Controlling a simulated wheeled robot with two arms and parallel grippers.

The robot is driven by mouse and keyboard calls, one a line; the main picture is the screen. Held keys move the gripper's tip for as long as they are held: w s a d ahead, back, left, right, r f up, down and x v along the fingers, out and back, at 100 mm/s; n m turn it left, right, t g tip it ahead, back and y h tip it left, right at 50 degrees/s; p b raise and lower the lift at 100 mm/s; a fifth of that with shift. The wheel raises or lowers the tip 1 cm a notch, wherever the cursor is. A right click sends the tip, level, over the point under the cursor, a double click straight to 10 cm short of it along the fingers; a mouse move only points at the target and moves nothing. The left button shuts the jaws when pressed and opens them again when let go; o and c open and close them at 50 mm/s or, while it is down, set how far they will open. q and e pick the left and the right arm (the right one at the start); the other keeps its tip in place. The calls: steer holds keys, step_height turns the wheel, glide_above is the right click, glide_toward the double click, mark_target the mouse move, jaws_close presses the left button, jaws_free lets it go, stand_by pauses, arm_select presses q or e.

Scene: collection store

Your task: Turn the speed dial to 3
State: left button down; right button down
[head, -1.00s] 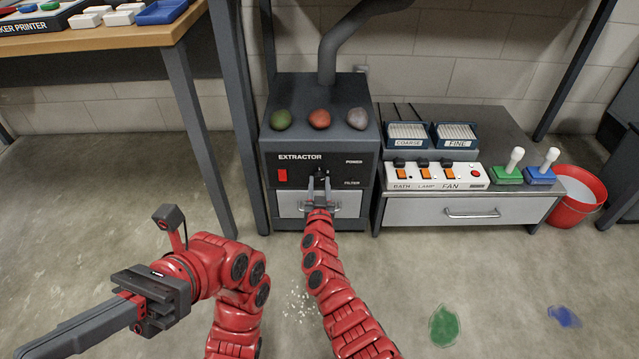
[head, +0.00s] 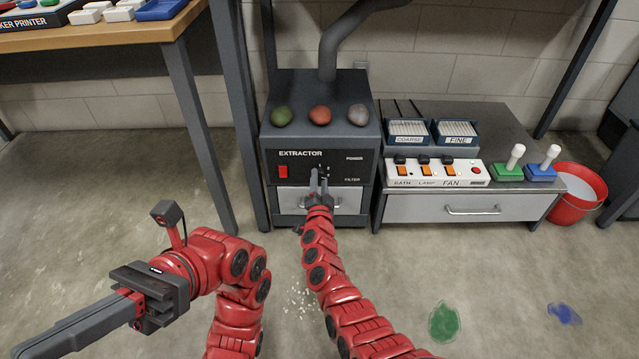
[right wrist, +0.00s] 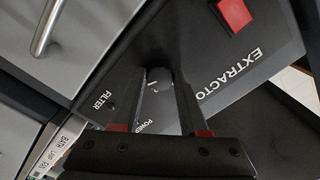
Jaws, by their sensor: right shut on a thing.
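The extractor (head: 300,140) is a dark grey cabinet with white lettering, and its front panel also fills much of the right wrist view (right wrist: 225,75). The speed dial (right wrist: 158,76) is a dark round knob between the finger ends in that view. Small white marks sit beside it, but I cannot read its setting. In the head view the fingers mostly hide it. My right gripper (head: 319,176) is shut on the dial, its wrist turned at an angle to the panel. My left gripper (head: 75,328) hangs low at the left, its fingers together and away from everything.
A red switch (head: 283,171) is left of the dial. A drawer with a handle (head: 330,202) is just below. Three coloured lumps lie on top of the cabinet. A low bench (head: 545,150) at right holds a switch strip (head: 435,174). A red bucket (head: 575,200) stands beyond.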

steer(key=shift+m+b, duration=0.3)
steer(key=shift+m, duration=0.6)
arm_select(q)
steer(key=shift+s+a+f+m+t+y, duration=0.15)
steer(key=shift+s+a+f+m+t, duration=0.1)
steer(key=shift+s+a+t, duration=0.4)
steer(key=shift+s+a+f+m+t+y, duration=0.25)
steer(key=shift+s+a+t, duration=0.25)
steer(key=shift+t, duration=0.25)
steer(key=shift+s+a+f+m+t+y, duration=0.1)
steer(key=shift+s+a+f+m+t, duration=0.15)
steer(key=shift+s+a+t, duration=0.4)
arm_select(e)
steer(key=shift+m, duration=0.4)
arm_select(q)
steer(key=shift+w+d, duration=0.1)
arm_select(e)
steer(key=shift+c, duration=2.2)
jaws_free()
